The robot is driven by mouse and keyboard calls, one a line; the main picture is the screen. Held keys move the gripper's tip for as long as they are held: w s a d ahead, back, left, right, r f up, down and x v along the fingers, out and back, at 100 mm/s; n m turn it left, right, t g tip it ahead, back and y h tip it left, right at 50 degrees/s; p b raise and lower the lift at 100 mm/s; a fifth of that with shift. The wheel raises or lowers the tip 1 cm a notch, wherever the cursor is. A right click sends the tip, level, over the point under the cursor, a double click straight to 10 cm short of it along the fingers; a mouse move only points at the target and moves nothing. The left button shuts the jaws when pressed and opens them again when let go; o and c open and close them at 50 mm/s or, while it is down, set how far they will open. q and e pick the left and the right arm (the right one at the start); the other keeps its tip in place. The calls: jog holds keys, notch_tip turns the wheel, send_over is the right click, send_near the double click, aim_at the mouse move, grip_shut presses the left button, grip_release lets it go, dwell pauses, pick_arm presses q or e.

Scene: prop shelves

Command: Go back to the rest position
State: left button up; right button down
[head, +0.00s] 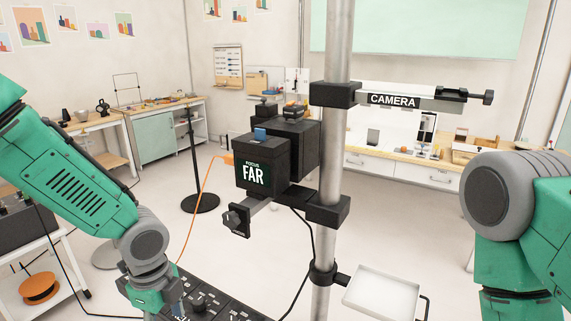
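My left arm (80,180) comes in from the left and bends down at a grey joint to the bottom edge, in front of a black control panel (205,305). Its gripper is below the frame. My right arm (510,260) fills the lower right corner with a large grey joint, and its gripper is also out of view. Between the arms stands a metal pole (339,60). It carries a black box labelled "FOCUS FAR" (254,173) with a knob on a bracket below it, and a bar labelled "CAMERA" (394,100).
A white tray (383,293) is clamped low on the pole, left of my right arm. An orange cable (204,188) runs from the box down to the panel. A cart with an orange spool (40,288) stands at lower left.

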pick_arm(q)
jog(key=s+d+f+n+g+h+b, duration=0.1)
jog(key=s+f+n+b, duration=0.2)
jog(key=s+f+n, duration=0.35)
jog(key=s+d+f+n+h+b, duration=0.1)
jog(key=s+f+n+b, duration=0.2)
jog(key=s+f, duration=0.65)
jog(key=s+a+f+n+y+b, duration=0.1)
jog(key=s+a+f+n+b, duration=0.1)
jog(key=s+a+f+n, duration=0.2)
jog(key=s+a+f+n+t+y+b, duration=0.1)
jog(key=s+a+f+n+b, duration=0.2)
jog(key=s+f+n, duration=0.2)
notch_tip(320, 180, down, 4)
jog(key=shift+a+f+n+t+b, duration=0.15)
jog(key=shift+a+n+t+b, duration=0.2)
jog(key=shift+n, duration=0.6)
jog(key=shift+w, duration=0.1)
grip_shut()
jog(key=shift+w, duration=0.1)
